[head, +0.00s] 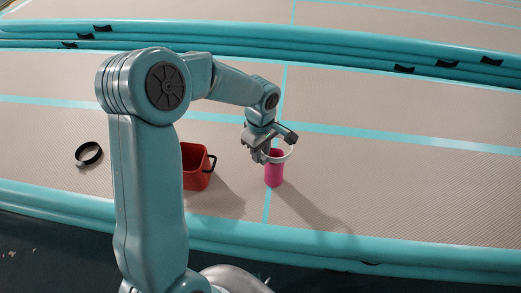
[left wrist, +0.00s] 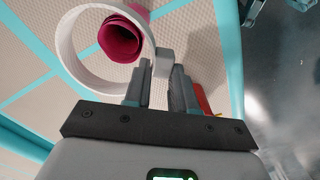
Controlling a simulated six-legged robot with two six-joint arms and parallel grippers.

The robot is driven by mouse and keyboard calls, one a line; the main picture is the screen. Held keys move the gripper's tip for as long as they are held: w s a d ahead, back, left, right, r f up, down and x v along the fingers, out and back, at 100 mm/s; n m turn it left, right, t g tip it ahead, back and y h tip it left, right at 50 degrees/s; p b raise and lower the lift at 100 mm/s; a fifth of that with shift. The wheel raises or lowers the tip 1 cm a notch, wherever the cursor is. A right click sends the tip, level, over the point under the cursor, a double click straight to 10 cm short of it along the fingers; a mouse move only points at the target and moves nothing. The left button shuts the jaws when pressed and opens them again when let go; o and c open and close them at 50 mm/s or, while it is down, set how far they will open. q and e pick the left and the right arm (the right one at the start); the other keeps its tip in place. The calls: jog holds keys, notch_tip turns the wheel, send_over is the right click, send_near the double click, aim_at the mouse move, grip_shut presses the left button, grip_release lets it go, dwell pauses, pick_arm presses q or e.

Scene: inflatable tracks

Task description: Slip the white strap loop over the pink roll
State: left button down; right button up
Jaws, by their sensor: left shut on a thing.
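The pink roll (head: 274,174) stands upright on the beige track in the head view. In the left wrist view the roll (left wrist: 121,36) shows its open end inside the ring of the white strap loop (left wrist: 76,62). My left gripper (head: 261,152) is shut on the loop's edge, just left of the roll's top. The white loop (head: 289,154) lies at the level of the roll's top end in the head view. I cannot tell whether it is around the roll or just above it. The fingers (left wrist: 159,78) also show in the left wrist view. My right gripper is out of view.
A red container (head: 195,167) with a black handle stands left of the roll, partly behind my left arm. A black strap ring (head: 88,154) lies farther left. Teal inflatable edges (head: 400,258) run along the front and back. The track right of the roll is clear.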

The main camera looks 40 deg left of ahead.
pick_arm(q)
jog(key=shift+f+b, duration=0.6)
jog(key=shift+f, duration=0.1)
jog(key=c, duration=0.8)
grip_release()
jog(key=shift+c, duration=0.2)
notch_tip(320, 180, up, 14)
jog(key=p, duration=0.9)
dwell(0.3)
